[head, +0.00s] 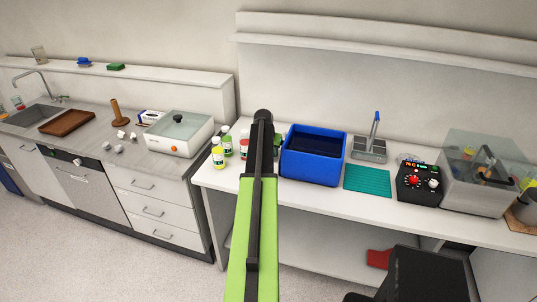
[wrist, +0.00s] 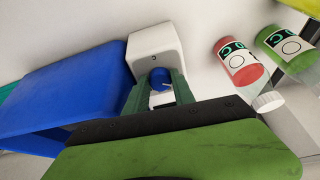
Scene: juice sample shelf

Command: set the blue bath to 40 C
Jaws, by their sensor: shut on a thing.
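The blue bath (head: 313,158) stands on the white bench, right of my arm in the head view. It also shows at the left in the wrist view (wrist: 70,85). Beside it in the wrist view is a white control box (wrist: 150,45) with a round blue knob (wrist: 158,76) bearing a small pale mark. My gripper (wrist: 160,84) has its green fingers shut on the blue knob, one on each side. In the head view my arm hides the box and knob. I cannot read a temperature setting.
Bottles with red (wrist: 243,66) and green (wrist: 287,48) labels stand close to the box. A black controller with a red knob (head: 415,181) and a clear-lidded bath (head: 480,185) stand farther right. A teal mat (head: 367,181) and grey rack (head: 369,150) lie between.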

